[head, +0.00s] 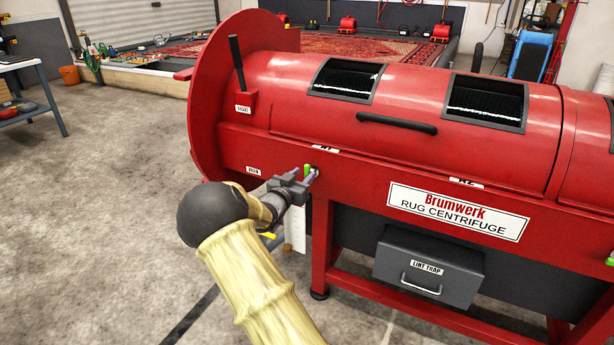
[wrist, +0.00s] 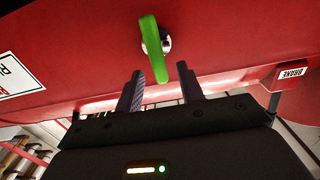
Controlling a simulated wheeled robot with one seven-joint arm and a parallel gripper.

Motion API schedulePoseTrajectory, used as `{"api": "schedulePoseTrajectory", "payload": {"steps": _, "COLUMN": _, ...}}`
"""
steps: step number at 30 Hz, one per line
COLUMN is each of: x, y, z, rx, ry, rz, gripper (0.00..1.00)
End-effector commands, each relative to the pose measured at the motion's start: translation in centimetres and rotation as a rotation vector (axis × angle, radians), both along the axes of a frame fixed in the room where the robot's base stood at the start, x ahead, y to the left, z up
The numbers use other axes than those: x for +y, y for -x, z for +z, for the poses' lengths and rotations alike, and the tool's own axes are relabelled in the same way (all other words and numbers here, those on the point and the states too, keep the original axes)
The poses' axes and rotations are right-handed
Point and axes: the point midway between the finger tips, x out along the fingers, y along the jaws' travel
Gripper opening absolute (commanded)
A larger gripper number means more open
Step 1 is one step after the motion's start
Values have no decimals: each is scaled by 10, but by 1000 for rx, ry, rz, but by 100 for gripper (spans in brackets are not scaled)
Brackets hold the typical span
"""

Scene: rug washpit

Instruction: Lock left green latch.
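The left green latch (head: 306,169) is on the front of the red rug centrifuge (head: 265,150), below the lid edge. In the head view my gripper largely covers it. In the wrist view the green latch (wrist: 152,46) is a bar on a round metal pivot, slightly tilted. My gripper (head: 311,177) is at the latch. Its two dark fingers show in the wrist view (wrist: 160,70), open and apart, with the bar's lower end between them in the picture. I cannot tell whether either finger touches it.
A second green latch (head: 610,259) shows at the right edge. The lid has a dark handle (head: 397,123). A grey lint trap (head: 428,267) juts out below. A black lever (head: 237,62) stands at the drum's left end. The concrete floor (head: 110,190) at left is clear.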

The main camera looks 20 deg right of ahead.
Motion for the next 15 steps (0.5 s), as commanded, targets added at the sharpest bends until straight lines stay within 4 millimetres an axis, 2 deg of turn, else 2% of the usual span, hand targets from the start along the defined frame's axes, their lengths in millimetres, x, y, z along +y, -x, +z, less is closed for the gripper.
{"api": "schedulePoseTrajectory", "payload": {"steps": 1, "x": -9, "y": -5, "z": -3, "rx": -1, "ry": 2, "rz": -2, "gripper": 38}}
{"api": "schedulePoseTrajectory", "payload": {"steps": 6, "x": -24, "y": -18, "z": -1, "rx": -1, "ry": 0, "rz": -1, "gripper": 38}}
{"api": "schedulePoseTrajectory", "payload": {"steps": 15, "x": -28, "y": -22, "z": 0, "rx": 0, "ry": 0, "rz": 0, "gripper": 38}}
